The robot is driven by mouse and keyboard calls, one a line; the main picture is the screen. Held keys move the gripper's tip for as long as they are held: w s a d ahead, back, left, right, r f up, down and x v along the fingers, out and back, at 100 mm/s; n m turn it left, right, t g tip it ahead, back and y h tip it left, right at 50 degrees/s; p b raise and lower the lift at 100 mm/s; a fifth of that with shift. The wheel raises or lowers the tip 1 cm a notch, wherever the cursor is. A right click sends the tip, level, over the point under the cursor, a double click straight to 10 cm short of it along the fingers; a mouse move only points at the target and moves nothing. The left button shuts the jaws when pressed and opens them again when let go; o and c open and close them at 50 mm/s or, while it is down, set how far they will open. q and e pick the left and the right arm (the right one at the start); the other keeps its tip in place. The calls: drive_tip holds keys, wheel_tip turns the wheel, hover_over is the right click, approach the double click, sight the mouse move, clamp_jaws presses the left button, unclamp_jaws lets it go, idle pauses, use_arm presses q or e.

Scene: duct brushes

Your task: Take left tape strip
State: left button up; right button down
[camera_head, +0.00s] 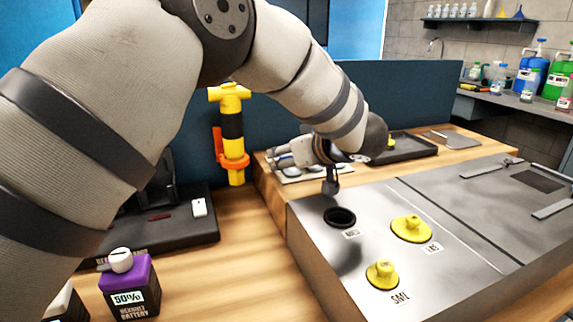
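Two thin pale strips, which look like the tape strips, lie on the top of the metal duct box (455,235). The left strip (490,169) is at the far side, and the other strip (553,210) is near the right edge. My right gripper is not in view.
The box top has a round dark hole (340,217) and two yellow knobbed plugs (411,228) (382,274). A yellow tool (231,130) stands in an orange holder. A purple battery bottle (129,283) and black tray (165,240) are at left. A dark tray (408,153) lies behind the box.

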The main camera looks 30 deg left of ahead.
use_arm(q)
drive_tip(key=shift+f, duration=0.2)
drive_tip(key=c, duration=0.7)
